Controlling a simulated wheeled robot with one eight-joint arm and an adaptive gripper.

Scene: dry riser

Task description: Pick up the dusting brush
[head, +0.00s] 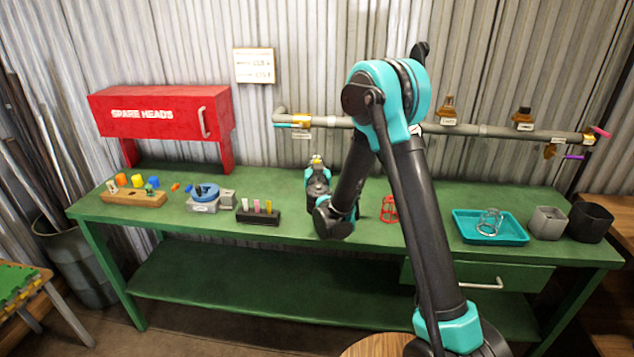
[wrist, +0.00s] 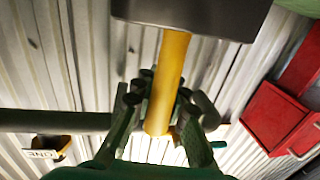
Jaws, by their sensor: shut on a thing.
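In the wrist view a yellow handle (wrist: 172,70) with a wide dark grey block (wrist: 190,15) at its top end, which looks like the dusting brush, runs between the fingers. My gripper (wrist: 160,112) is shut on the yellow handle. The wrist picture is upside down, so the dark block hangs on the lower side. In the head view my gripper (head: 317,165) is above the back of the green bench, near the wall pipe. My arm hides most of the brush there.
The green bench (head: 280,225) holds a blue tray (head: 463,232) and a red wire item (head: 389,209) on the right, and small blocks and holders on the left. A pipe (head: 350,122) with labelled fittings crosses the wall. A red SPARE HEADS cabinet (head: 150,128) stands at left.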

